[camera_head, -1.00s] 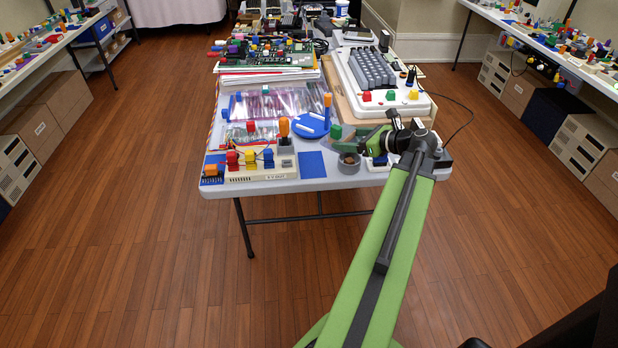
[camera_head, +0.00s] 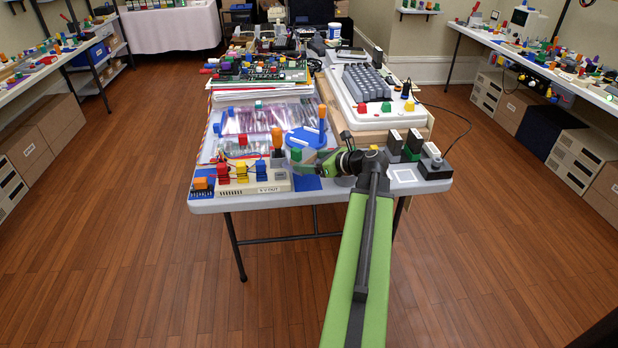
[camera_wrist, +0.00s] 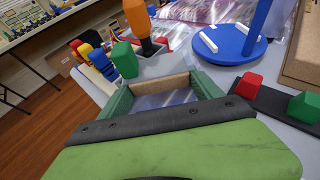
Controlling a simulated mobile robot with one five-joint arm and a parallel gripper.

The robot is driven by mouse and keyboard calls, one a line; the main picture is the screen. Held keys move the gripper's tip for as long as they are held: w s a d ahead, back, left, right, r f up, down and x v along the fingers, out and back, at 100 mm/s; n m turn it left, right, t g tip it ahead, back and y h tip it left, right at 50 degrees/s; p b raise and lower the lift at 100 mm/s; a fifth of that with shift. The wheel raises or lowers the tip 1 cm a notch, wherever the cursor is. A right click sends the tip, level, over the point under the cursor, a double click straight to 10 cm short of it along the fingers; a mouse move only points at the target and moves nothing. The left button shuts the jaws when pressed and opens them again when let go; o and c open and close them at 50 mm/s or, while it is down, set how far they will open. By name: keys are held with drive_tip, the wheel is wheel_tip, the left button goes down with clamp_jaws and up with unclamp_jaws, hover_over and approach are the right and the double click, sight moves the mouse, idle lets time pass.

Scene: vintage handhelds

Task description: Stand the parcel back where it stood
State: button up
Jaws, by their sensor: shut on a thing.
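In the wrist view, my gripper (camera_wrist: 162,82) has its two green fingers closed on a tan-edged thing (camera_wrist: 160,88) with a greyish, shiny face. It appears to be the parcel, and much of it is hidden by my wrist. In the head view, my gripper (camera_head: 308,160) is over the table's front edge area, right of the cream box with coloured plugs. A blue square patch (camera_head: 306,184) lies below my gripper, partly covered. A white-bordered square (camera_head: 403,176) lies bare to the right of my arm.
A round blue stand (camera_head: 305,138) with an upright post is behind my gripper. Dark upright blocks (camera_head: 413,141) stand right of my arm, and a keyboard unit (camera_head: 366,83) lies farther back.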

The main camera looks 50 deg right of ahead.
sight(310, 180)
wheel_tip(310, 180, down, 4)
drive_tip(key=b, duration=0.4)
drive_tip(key=shift+f, duration=0.2)
drive_tip(key=shift+r, duration=0.25)
drive_tip(key=shift+f, duration=0.2)
drive_tip(key=o, duration=2.1)
drive_tip(key=shift+s+r, duration=0.1)
drive_tip(key=shift+r, duration=0.25)
drive_tip(key=p+v, duration=0.4)
drive_tip(key=v, duration=0.7)
drive_tip(key=shift+s+d+p, duration=0.1)
drive_tip(key=shift+s+p, duration=0.25)
drive_tip(key=shift+s, duration=0.05)
